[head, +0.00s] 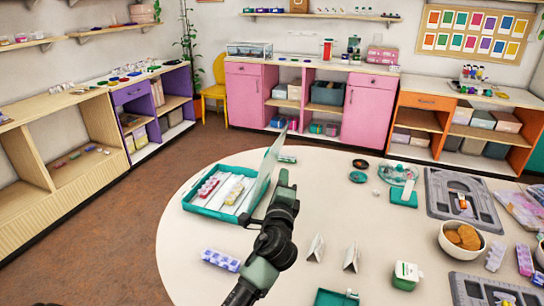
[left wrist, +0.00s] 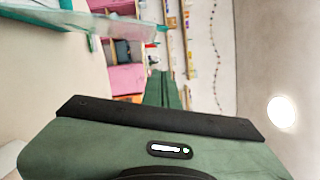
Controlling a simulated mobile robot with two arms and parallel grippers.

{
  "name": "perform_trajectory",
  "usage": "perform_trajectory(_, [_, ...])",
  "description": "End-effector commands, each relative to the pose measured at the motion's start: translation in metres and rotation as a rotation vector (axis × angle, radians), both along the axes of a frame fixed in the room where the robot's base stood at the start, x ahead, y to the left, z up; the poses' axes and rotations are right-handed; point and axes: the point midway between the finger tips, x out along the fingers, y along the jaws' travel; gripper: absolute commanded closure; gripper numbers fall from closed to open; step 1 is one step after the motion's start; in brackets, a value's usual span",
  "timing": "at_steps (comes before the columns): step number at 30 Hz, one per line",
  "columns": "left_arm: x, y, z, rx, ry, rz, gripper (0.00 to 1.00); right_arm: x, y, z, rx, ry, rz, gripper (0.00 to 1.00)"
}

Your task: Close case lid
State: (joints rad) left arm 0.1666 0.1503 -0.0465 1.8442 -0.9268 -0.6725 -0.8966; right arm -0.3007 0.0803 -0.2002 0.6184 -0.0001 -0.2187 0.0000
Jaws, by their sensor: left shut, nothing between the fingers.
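The teal case (head: 208,213) lies open on the round table, with bead strips in its compartments. Its clear lid (head: 264,168) stands up steeply at the case's right side, tilted a little to the right. In the left wrist view a translucent teal-edged panel (left wrist: 125,27), seemingly the lid, shows at the upper left. My left gripper (head: 284,178) is shut and empty, pointing up just right of the lid; whether it touches it I cannot tell. Its shut fingers show in the left wrist view (left wrist: 163,88). My arm hides part of the table right of the case. My right gripper is not in view.
On the round table (head: 330,200), a striped bead box (head: 221,260) lies in front of the case. Two small folded cards (head: 316,248) and a green-white container (head: 406,275) stand to the right. Grey boards (head: 440,195) and a bowl (head: 462,238) are further right.

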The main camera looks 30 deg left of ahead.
Motion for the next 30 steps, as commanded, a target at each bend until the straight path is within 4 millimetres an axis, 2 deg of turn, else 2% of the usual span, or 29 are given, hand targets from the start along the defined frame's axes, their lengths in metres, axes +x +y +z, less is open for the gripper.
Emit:
perform_trajectory(3, [0.024, 0.015, 0.005, 0.001, 0.0, 0.003, 1.0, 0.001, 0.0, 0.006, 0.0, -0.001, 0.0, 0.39])
perform_trajectory(9, [0.057, 0.035, 0.008, 0.001, 0.001, 0.003, 1.0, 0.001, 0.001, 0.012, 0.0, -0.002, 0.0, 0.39])
perform_trajectory(12, [0.049, 0.051, 0.013, 0.002, 0.002, 0.004, 1.0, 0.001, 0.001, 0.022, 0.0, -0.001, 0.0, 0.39])
perform_trajectory(18, [0.045, 0.066, 0.016, -0.001, 0.001, 0.002, 1.0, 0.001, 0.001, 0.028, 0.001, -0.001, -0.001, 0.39])
perform_trajectory(30, [0.044, 0.068, 0.015, -0.002, 0.001, 0.001, 1.0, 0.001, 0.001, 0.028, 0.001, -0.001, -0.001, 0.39])
